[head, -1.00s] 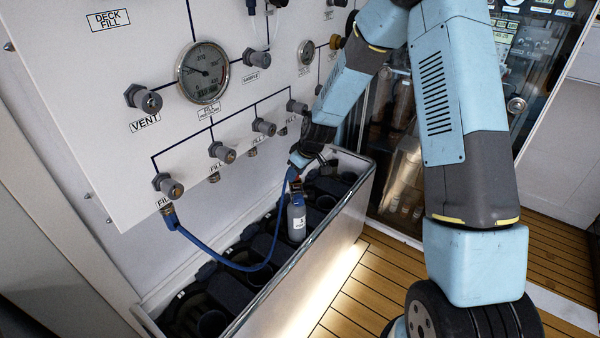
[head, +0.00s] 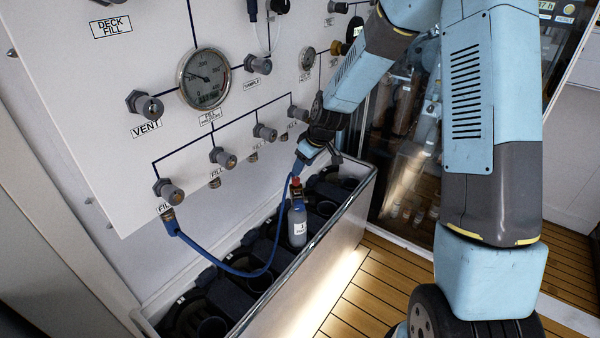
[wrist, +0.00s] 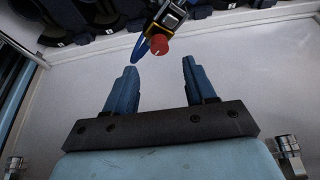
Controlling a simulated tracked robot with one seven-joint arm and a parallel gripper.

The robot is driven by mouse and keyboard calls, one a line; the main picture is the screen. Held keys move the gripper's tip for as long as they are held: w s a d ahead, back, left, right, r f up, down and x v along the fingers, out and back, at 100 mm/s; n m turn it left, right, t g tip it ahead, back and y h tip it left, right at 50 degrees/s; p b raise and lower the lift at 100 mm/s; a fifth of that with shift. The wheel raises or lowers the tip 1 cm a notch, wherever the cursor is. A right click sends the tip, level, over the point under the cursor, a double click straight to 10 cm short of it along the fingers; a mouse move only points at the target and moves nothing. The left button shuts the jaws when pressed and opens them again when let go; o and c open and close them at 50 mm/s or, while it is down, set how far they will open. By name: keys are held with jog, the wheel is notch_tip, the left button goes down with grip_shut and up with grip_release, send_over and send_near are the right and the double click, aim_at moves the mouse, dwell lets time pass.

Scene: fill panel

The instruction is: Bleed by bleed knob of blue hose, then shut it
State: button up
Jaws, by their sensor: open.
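The blue hose (head: 225,263) hangs in a loop from the leftmost fill outlet on the panel to the fitting on top of a grey labelled bottle (head: 298,226) standing in the rack. A red knob (head: 296,182) sits on that fitting at the hose end. In the wrist view the red knob (wrist: 159,45) lies just beyond my fingertips, roughly between them, with the blue hose end (wrist: 139,47) to its left. My gripper (wrist: 160,66) is open and empty. In the head view my gripper (head: 314,160) is just above the knob, apparently not touching it.
The rack's front wall (head: 310,250) runs close beside the bottle. The white panel above carries a vent knob (head: 150,106), several fill valves (head: 223,158) and a large gauge (head: 204,78). Dark empty holders fill the rack's near end.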

jog(key=v, duration=0.6)
jog(key=shift+r, duration=0.15)
jog(key=shift+s+d, duration=0.15)
jog(key=s+d+r+m+t+h, duration=0.1)
jog(key=s+d+r+m, duration=0.1)
jog(key=s+d+r, duration=0.45)
jog(key=s+d+r+m+t+h, duration=0.1)
jog(key=s+d+r+m+h, duration=0.2)
jog(key=s+r, duration=0.55)
jog(key=s+d+r+m, duration=0.2)
jog(key=s+d+r, duration=0.2)
jog(key=s, duration=0.3)
jog(key=s+d+r+m, duration=0.3)
jog(key=s+d, duration=0.1)
jog(key=s, duration=0.4)
jog(key=shift+s+d+r+t+y, duration=0.2)
jog(key=shift+s+r+t+y, duration=0.1)
jog(key=shift+r+t, duration=0.1)
jog(key=shift+c, duration=1.2)
jog(key=shift+a, duration=0.1)
